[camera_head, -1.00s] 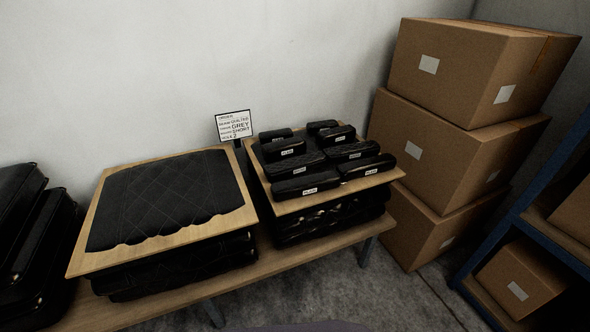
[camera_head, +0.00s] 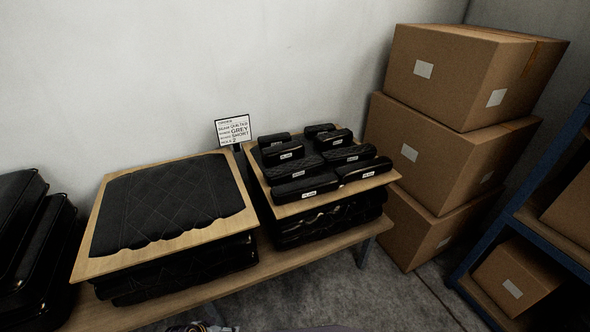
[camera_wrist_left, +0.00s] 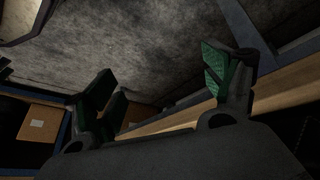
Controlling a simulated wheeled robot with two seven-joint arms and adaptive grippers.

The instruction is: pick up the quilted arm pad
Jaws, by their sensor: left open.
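Several black arm pads lie in rows on a wooden board (camera_head: 330,199) in the head view. The pads in the middle row, one at left (camera_head: 304,166) and one at right (camera_head: 347,154), show a quilted pattern; the front and back pads look plainer. Most visible pads carry a small white label too small to read. My left gripper (camera_wrist_left: 165,85) is open and empty in the left wrist view, its green-padded fingers wide apart over grey floor and beside a wooden edge. A small piece of it seems to show at the head view's bottom edge. My right gripper is not in view.
An order sign (camera_head: 233,130) stands behind the boards, reading quilted, grey, short, 2. A quilted black panel (camera_head: 165,203) lies on another board at left. Black cushions (camera_head: 30,235) stand far left. Stacked cartons (camera_head: 450,140) and a blue-framed shelf (camera_head: 500,225) flank the right.

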